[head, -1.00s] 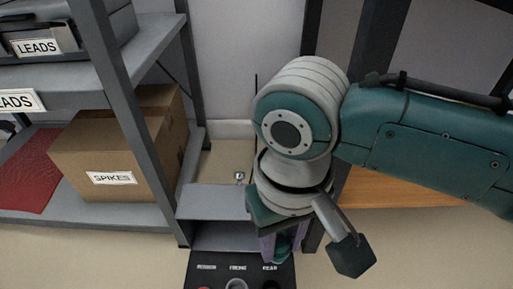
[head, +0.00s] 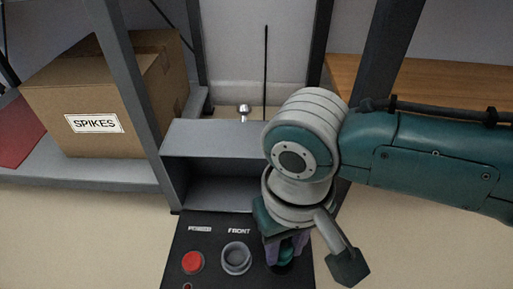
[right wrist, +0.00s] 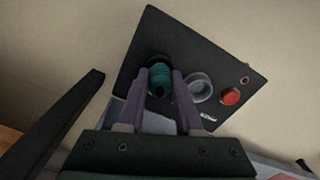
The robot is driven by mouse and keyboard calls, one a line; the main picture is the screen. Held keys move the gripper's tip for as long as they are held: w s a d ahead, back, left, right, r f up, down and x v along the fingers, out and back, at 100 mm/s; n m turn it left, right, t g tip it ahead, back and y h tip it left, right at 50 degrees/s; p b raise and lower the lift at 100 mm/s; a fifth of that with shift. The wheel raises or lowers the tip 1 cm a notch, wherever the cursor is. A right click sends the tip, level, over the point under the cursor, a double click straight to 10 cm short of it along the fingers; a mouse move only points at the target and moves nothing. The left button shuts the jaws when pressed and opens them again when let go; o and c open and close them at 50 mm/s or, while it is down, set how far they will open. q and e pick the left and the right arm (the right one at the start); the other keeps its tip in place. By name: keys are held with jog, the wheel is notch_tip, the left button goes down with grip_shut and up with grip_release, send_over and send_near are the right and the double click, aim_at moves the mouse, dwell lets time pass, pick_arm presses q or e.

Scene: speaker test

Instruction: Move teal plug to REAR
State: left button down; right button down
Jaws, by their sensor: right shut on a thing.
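My right gripper (head: 286,250) is over the right part of a black panel (head: 205,240). Its purple fingers are shut on the teal plug (head: 287,262), which also shows between the fingertips in the right wrist view (right wrist: 159,82). The plug is at a dark round spot on the panel, beside the grey FRONT socket (head: 236,258). I cannot tell whether the plug is inside a socket or just above it. The REAR label is hidden behind the gripper in the head view. My left gripper is not in view.
A red button (head: 192,262) is on the panel's left, under the POWER label. Behind the panel is a grey open-fronted box (head: 212,140) with a thin black antenna. A cardboard SPIKES box (head: 95,95) sits on a shelf at the left. A wooden surface (head: 430,95) is at the right.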

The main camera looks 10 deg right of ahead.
jog(key=shift+r, duration=0.1)
jog(key=shift+f, duration=0.3)
jog(key=c, duration=0.6)
grip_release()
jog(key=shift+f, duration=0.1)
